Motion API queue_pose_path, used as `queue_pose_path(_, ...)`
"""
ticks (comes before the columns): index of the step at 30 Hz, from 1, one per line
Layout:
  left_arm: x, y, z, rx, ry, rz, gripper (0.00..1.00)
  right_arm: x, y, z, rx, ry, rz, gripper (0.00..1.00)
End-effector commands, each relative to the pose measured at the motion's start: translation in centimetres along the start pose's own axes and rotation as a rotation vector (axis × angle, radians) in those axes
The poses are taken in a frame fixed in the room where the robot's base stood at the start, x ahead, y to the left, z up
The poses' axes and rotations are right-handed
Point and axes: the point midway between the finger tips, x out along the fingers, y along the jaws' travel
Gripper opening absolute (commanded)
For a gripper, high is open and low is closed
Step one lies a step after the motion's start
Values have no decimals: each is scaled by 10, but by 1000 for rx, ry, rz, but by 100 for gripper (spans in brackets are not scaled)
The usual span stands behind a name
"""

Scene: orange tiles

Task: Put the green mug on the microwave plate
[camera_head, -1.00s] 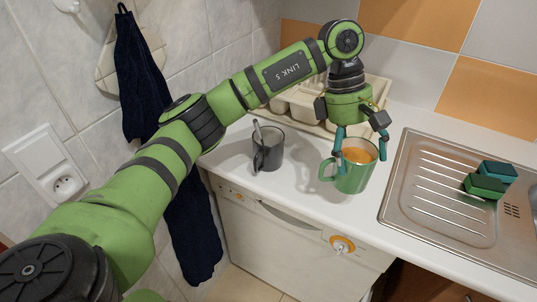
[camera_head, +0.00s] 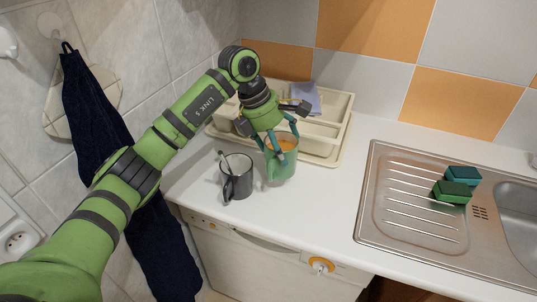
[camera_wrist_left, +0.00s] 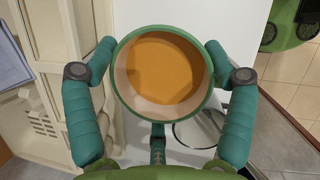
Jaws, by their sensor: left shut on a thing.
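The green mug (camera_head: 284,167) is in the head view, over the white counter beside the dish rack, roughly upright with an orange inside. My left gripper (camera_head: 281,142) is shut on it from above, with fingers at opposite sides of its upper part. The wrist view shows the mug (camera_wrist_left: 160,113) between the two teal fingers (camera_wrist_left: 160,85). I cannot tell for sure whether its base touches the counter. The microwave plate is not in view. My right gripper is not in view.
A dark grey mug (camera_head: 238,182) with a spoon stands just left of the green mug. A cream dish rack (camera_head: 343,126) is behind. The steel sink drainer (camera_head: 400,205) at right bears green and teal sponges (camera_head: 452,192). A dark towel (camera_head: 95,110) hangs on the left wall.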

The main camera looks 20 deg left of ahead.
Motion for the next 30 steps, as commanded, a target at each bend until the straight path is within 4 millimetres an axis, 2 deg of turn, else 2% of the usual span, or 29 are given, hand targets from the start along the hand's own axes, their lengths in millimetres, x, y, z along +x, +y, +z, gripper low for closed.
queue_pose_path(3, 1, 12, -14, -1, -4, 1, 25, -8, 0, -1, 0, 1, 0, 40)
queue_pose_path(8, 6, 17, -24, 3, -4, 1, 25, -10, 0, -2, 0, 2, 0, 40)
queue_pose_path(16, 36, 17, -36, 2, -3, -1, 25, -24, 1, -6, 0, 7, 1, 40)
queue_pose_path(29, 46, 18, -40, 4, -4, 3, 25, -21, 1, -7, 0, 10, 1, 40)
queue_pose_path(30, 47, 18, -41, 3, -1, 1, 92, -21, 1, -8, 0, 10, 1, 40)
